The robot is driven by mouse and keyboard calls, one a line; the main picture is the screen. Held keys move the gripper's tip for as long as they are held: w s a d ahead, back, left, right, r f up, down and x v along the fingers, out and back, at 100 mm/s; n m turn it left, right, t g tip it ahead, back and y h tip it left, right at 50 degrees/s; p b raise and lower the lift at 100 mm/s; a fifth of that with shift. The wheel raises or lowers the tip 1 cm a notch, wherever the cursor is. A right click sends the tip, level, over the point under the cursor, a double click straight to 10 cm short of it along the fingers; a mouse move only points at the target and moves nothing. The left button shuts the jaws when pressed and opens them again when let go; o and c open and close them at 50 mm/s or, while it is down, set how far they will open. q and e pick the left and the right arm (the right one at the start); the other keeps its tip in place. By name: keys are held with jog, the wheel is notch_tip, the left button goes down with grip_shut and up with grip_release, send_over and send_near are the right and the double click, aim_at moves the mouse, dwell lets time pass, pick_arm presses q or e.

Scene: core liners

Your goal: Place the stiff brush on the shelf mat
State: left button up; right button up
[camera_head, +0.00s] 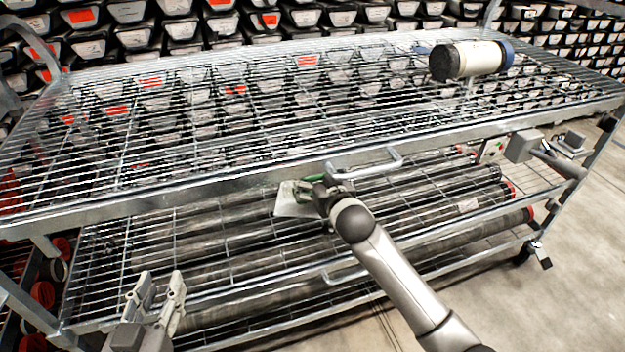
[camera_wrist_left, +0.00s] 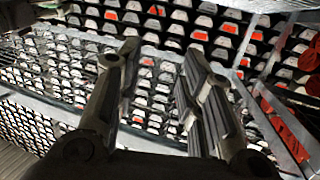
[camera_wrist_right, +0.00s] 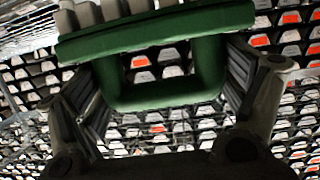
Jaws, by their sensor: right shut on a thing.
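The stiff brush is green with pale bristle tufts and a looped handle. In the right wrist view the brush (camera_wrist_right: 150,40) spans the space between the fingers of my right gripper (camera_wrist_right: 165,88), which is shut on its handle. In the head view the right gripper (camera_head: 316,188) holds the brush (camera_head: 292,203) at the front edge of the cart, below the top rack's rim. My left gripper (camera_head: 158,292) is open and empty at the lower left, in front of the lower shelf; its open fingers also show in the left wrist view (camera_wrist_left: 160,75). I cannot make out a shelf mat.
The cart's top wire rack (camera_head: 230,130) is mostly bare. A metal handle (camera_head: 365,165) juts from the front edge near my right gripper. Long tubes (camera_head: 440,205) fill the lower shelves. Floor (camera_head: 575,270) is clear at right.

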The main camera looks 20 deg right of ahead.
jog(key=b+x, duration=0.1)
jog(key=x, duration=0.1)
jog(key=r+x, duration=0.1)
jog(key=x, duration=0.2)
jog(key=shift+w+b, duration=0.4)
pick_arm(q)
jog(key=s+d+r+t+h+b, duration=0.1)
jog(key=s+r+t+h, duration=0.2)
jog(key=r+t, duration=0.6)
notch_tip(320, 180, up, 6)
jog(key=shift+s+f, duration=0.25)
pick_arm(e)
notch_tip(320, 180, down, 3)
jog(key=shift+r, duration=0.1)
jog(key=o, duration=0.8)
jog(key=shift+f, duration=0.2)
pick_arm(q)
jog(key=shift+s+t, duration=0.1)
jog(key=shift+t, duration=0.2)
